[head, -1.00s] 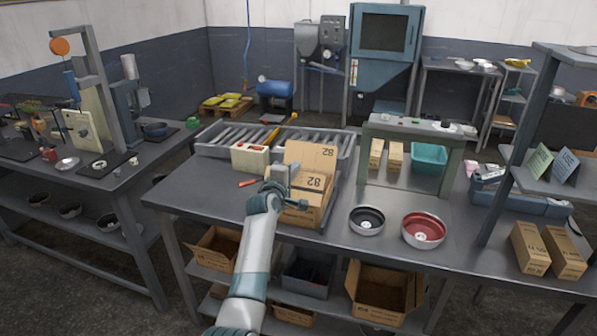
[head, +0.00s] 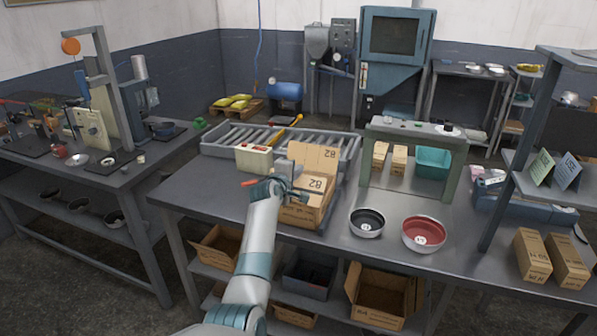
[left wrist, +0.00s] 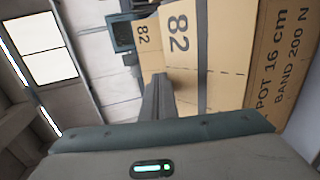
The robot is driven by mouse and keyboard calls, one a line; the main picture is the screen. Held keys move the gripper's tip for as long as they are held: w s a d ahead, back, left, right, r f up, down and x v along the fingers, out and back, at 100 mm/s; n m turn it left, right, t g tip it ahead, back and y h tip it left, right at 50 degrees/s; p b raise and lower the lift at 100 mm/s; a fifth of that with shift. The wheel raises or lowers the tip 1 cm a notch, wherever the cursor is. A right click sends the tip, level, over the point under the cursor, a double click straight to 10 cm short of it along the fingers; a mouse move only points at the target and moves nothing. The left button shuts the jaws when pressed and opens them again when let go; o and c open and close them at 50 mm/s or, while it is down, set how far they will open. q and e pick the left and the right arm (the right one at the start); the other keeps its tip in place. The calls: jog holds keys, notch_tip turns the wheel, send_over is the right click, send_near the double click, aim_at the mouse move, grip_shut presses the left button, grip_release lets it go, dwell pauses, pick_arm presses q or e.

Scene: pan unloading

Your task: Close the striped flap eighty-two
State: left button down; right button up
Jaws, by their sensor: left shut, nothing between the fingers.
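A cardboard box marked 82 (head: 308,214) stands on the table in the head view, with one flap (head: 314,157) standing up at its back. Another flap marked 82 (head: 316,185) lies lower, over the top. My left gripper (head: 291,190) is shut and empty at the box's left front top edge. In the left wrist view the box (left wrist: 230,60) is close and sideways, with 82 on two panels and a dark line between them. The shut fingers (left wrist: 158,100) lie against or very near the cardboard; contact is unclear. My right gripper is not in view.
A white and red control box (head: 254,158) stands left of the box, with a red-orange tool beside it. A dark bowl (head: 367,222) and a red bowl (head: 423,234) sit to the right. A roller conveyor (head: 225,140) lies behind.

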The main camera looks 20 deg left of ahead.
pick_arm(q)
jog(key=shift+w, duration=0.1)
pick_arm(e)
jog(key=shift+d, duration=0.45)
pick_arm(q)
jog(key=shift+w+f, duration=0.1)
jog(key=shift+f, duration=0.05)
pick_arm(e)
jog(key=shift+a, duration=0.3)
